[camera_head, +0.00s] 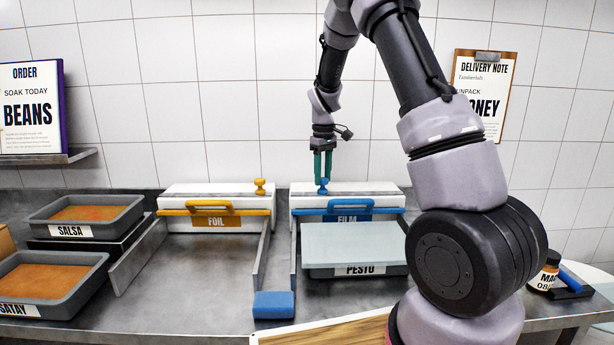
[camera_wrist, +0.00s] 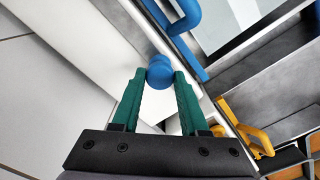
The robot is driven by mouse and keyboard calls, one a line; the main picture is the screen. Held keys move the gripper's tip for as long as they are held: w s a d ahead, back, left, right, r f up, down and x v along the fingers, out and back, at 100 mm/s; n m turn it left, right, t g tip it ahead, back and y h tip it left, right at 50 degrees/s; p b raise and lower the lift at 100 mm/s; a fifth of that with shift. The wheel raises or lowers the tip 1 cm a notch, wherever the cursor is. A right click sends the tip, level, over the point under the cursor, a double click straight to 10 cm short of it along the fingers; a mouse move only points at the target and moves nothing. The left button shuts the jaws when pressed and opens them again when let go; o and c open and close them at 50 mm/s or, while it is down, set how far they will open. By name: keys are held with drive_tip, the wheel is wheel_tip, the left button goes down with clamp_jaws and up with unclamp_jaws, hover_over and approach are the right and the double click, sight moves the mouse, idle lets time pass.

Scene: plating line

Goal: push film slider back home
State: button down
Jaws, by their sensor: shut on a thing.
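The film dispenser is a white box labelled FILM (camera_head: 347,218) with a blue bar and handle across its front. Its blue slider knob (camera_head: 322,187) stands on top, near the left end of the box. My gripper (camera_head: 322,178) points down over the box with green fingers around the knob. In the wrist view the knob (camera_wrist: 160,72) sits between the two fingertips of my gripper (camera_wrist: 160,80), which is shut on it. A pale film sheet (camera_head: 355,244) lies in front of the dispenser, over a tray labelled PESTO (camera_head: 360,270).
The foil dispenser (camera_head: 216,222) stands to the left, its yellow knob (camera_head: 260,187) at its right end. Trays of salsa (camera_head: 70,230) and satay (camera_head: 18,308) are at far left. A blue block (camera_head: 273,305) lies at the front. A jar (camera_head: 546,273) stands right.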

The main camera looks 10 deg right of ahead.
hover_over(394, 192)
drive_tip(key=shift+s+a+r, duration=0.1)
drive_tip(key=shift+a, duration=0.05)
drive_tip(key=shift+c, duration=2.2)
unclamp_jaws()
wheel_tip(394, 192, up, 11)
drive_tip(key=s+a+r+m+t+y, duration=0.1)
drive_tip(key=s+a+r+m+t, duration=0.1)
drive_tip(key=s+a+r+m, duration=0.4)
drive_tip(key=s+a+r+m+t, duration=0.1)
drive_tip(key=s+a+r+t, duration=0.2)
drive_tip(key=s+a+r, duration=0.6)
drive_tip(key=s+a+f+m+t+y, duration=0.1)
drive_tip(key=s+a+f+m+t, duration=0.1)
drive_tip(key=s+a, duration=0.5)
drive_tip(key=s+f+m, duration=0.1)
drive_tip(key=s+m, duration=0.1)
drive_tip(key=s, duration=0.2)
drive_tip(key=shift+a, duration=0.3)
